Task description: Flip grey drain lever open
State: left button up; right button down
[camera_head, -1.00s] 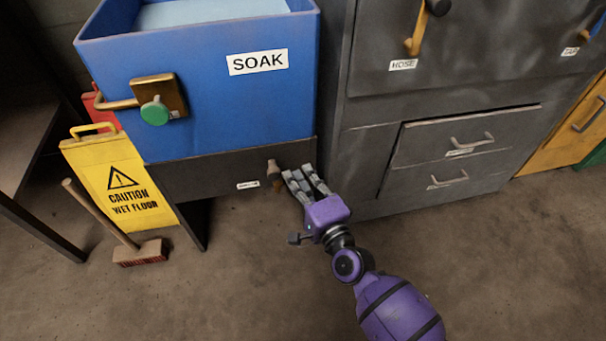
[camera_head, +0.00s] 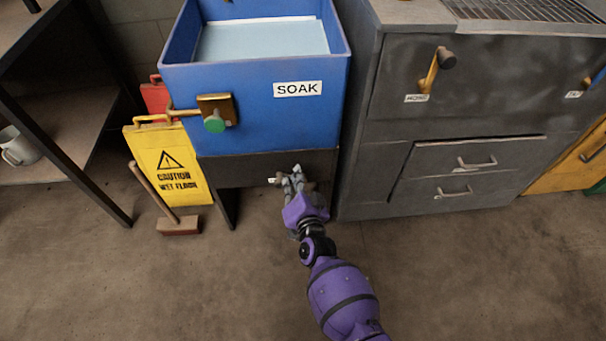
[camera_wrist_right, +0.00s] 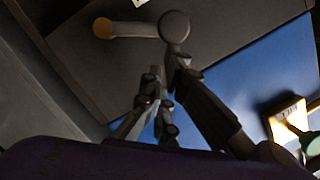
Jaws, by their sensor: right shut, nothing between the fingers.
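The drain lever shows in the right wrist view: a bronze pivot (camera_wrist_right: 103,28) with a short bar running right to a round grey end (camera_wrist_right: 174,26). It is on the dark panel (camera_head: 232,172) below the blue SOAK tub (camera_head: 258,122). In the head view my right gripper (camera_head: 290,174) is in front of that panel and hides most or all of the lever. My right gripper is shut and empty. In the right wrist view its fingers (camera_wrist_right: 160,75) reach up to just below the grey end; I cannot tell whether they touch it. My left gripper is not in view.
Left of the tub stand a yellow wet-floor sign (camera_head: 168,165) and a brush (camera_head: 178,226). A brass fitting with a green knob (camera_head: 214,122) sits on the tub front. A grey cabinet (camera_head: 375,190) with drawers is close on the right. The floor in front is clear.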

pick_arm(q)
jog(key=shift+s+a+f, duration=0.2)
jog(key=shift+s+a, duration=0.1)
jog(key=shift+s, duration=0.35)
pick_arm(e)
jog(key=a+f, duration=0.1)
jog(key=a+n, duration=0.1)
jog(key=a, duration=0.1)
jog(key=shift+f+h, duration=0.3)
jog(key=shift+f, duration=0.1)
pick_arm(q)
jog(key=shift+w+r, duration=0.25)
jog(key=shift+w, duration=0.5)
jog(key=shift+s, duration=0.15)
